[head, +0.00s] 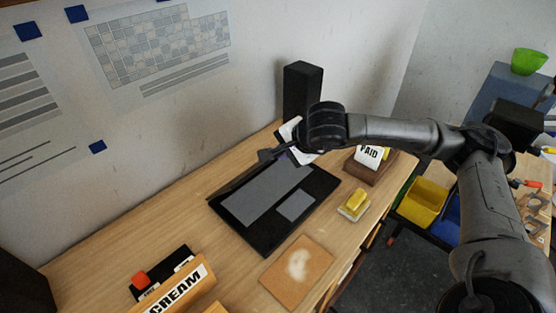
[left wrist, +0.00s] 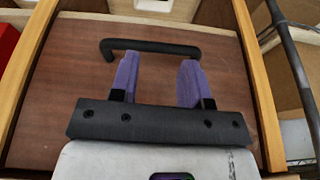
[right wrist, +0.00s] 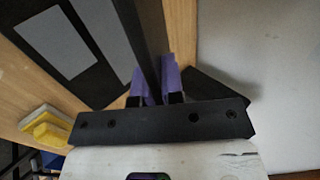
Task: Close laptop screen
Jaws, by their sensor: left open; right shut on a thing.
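The black laptop (head: 252,235) lies on the wooden desk, its grey keyboard (head: 262,192) and touchpad (head: 296,206) facing up. Its screen (head: 235,184) stands open along the wall side and shows nearly edge-on. My right gripper (head: 273,154) is at the screen's far right end. In the right wrist view its purple fingers (right wrist: 156,82) are shut on the dark screen edge (right wrist: 148,45). My left gripper (left wrist: 158,80) is out of the head view. In the left wrist view it is open and empty before a brown wooden panel with a black handle (left wrist: 150,47).
A black box-like speaker (head: 302,88) stands behind the laptop by the wall. A PAID sign (head: 370,154) and a yellow sponge (head: 356,201) are right of it. A stained brown sheet (head: 297,272) and a CREAM sign (head: 178,289) lie nearer the front.

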